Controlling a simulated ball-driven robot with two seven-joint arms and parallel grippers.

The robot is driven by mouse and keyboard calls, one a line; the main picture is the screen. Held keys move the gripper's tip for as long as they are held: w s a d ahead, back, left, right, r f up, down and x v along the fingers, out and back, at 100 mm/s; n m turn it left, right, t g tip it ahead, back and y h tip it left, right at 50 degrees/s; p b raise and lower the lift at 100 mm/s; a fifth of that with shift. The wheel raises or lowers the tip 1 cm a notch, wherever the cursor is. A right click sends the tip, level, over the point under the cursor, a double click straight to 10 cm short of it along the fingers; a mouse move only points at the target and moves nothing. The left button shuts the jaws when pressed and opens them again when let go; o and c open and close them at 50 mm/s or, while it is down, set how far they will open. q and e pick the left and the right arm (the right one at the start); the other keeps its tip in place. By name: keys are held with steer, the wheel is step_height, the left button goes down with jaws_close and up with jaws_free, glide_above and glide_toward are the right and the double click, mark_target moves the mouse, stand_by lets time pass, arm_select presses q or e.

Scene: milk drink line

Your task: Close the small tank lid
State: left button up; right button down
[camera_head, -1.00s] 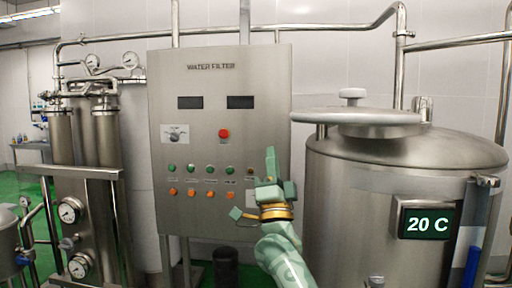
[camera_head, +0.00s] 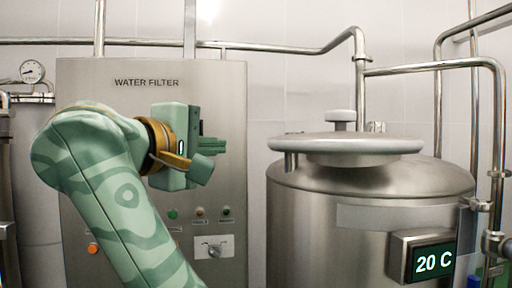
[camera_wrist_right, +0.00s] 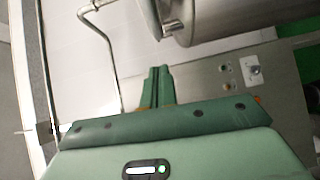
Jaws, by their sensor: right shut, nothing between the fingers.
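The small tank (camera_head: 350,235) is a steel cylinder at the right of the head view with a display reading 20 C. Its lid (camera_head: 345,145) is a wide, level steel disc above the tank top, with a knob (camera_head: 342,116) on it. The lid's left part overhangs a short post. I cannot tell whether it is seated. My right gripper (camera_head: 214,145) is left of the lid, apart from it, in front of the water filter panel. Its fingers (camera_wrist_right: 158,86) are shut and empty in the wrist view, below the lid's edge (camera_wrist_right: 148,18). My left gripper is out of view.
The water filter cabinet (camera_head: 100,105) with buttons and a knob stands behind my arm. Steel pipes (camera_head: 440,70) run along the wall and down beside the tank at the right. There is free room between my right gripper and the lid.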

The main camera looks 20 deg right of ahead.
steer(key=x, duration=0.4)
steer(key=s+x, duration=0.1)
steer(key=x, duration=0.3)
steer(key=d+x, duration=0.1)
steer(key=x, duration=0.3)
steer(key=shift+s+d+f, duration=0.1)
steer(key=shift+s+d, duration=0.05)
steer(key=shift+d, duration=0.05)
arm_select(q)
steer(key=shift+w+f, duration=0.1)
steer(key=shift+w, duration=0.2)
arm_select(e)
steer(key=shift+s+d, duration=0.1)
steer(key=shift+d, duration=0.3)
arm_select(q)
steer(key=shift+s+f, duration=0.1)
